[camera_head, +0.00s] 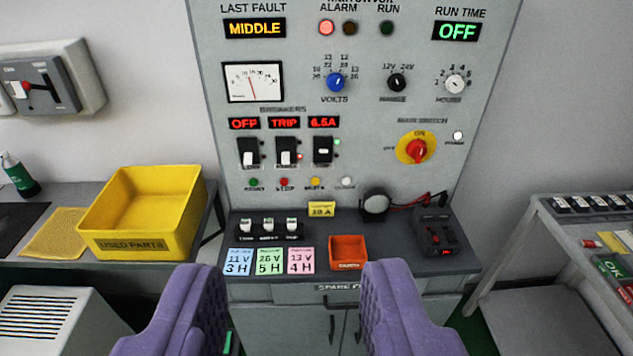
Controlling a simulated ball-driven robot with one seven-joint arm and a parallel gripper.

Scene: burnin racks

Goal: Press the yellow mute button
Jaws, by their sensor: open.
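The yellow mute button (315,182) is a small round button in a row low on the grey panel (300,95). A green button (253,183) and a red button (284,183) sit to its left, and a white button (347,182) to its right. My gripper (295,285) is open, its two purple fingers wide apart at the bottom of the view. It is in front of and below the buttons, with nothing between the fingers and apart from the panel. The label under the yellow button is too small to read surely.
On the panel's ledge stand coloured cards (271,262), an orange tray (348,250), a round dark-rimmed thing (375,205) and a dark device with red wires (437,235). A yellow bin (145,212) stands left. A trolley (550,225) stands right. Space before the buttons looks clear.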

